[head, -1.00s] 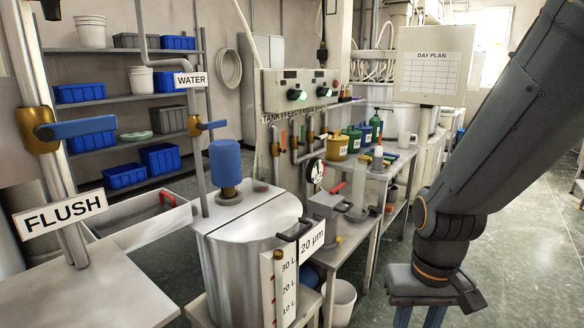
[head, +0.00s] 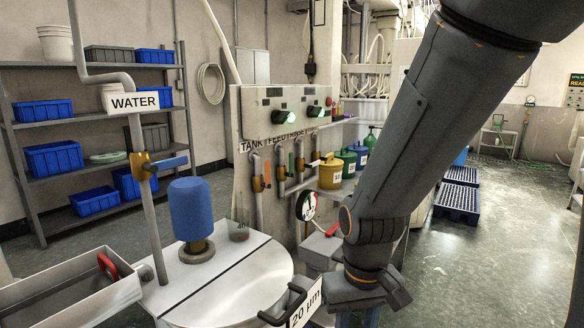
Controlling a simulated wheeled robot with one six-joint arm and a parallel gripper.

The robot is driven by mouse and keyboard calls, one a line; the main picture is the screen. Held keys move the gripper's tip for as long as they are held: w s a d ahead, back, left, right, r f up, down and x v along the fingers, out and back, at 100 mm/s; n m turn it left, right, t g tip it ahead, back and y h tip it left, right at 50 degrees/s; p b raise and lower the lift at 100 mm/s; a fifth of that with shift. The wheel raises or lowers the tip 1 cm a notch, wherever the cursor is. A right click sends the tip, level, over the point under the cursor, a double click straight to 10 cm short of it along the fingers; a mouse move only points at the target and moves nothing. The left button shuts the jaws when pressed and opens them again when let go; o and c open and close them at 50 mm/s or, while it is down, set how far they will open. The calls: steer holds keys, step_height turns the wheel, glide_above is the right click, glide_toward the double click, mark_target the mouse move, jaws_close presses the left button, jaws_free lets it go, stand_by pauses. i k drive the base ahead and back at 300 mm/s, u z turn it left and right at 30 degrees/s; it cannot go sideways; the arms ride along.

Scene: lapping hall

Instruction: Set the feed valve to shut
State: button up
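The strip label on the panel (head: 240,185) reads TANK, FEED and a partly unclear third word. Below it stand several small valves on pipes. A valve with an upright orange handle (head: 266,173) is under TANK. An upright green handle (head: 291,165) is beside the middle pipe (head: 280,172), roughly under FEED; I cannot tell for certain which handle is the feed valve's. A pale handle (head: 318,162) points sideways farther right. My gripper (head: 357,320) hangs pointing down at the bottom, right of and nearer than the valves. Its fingers look apart, their tips cut off by the frame edge.
A steel tank with a blue motor (head: 191,209) stands in front of the panel. A WATER valve with a blue handle (head: 166,163) rises at left beside a tray (head: 75,295). A round gauge (head: 306,206) and yellow container (head: 331,172) are near my arm.

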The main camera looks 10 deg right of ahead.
mark_target(290, 174)
steer(key=k, duration=0.45)
steer(key=z, duration=0.5)
steer(key=i, duration=1.45)
steer(key=u, duration=0.3)
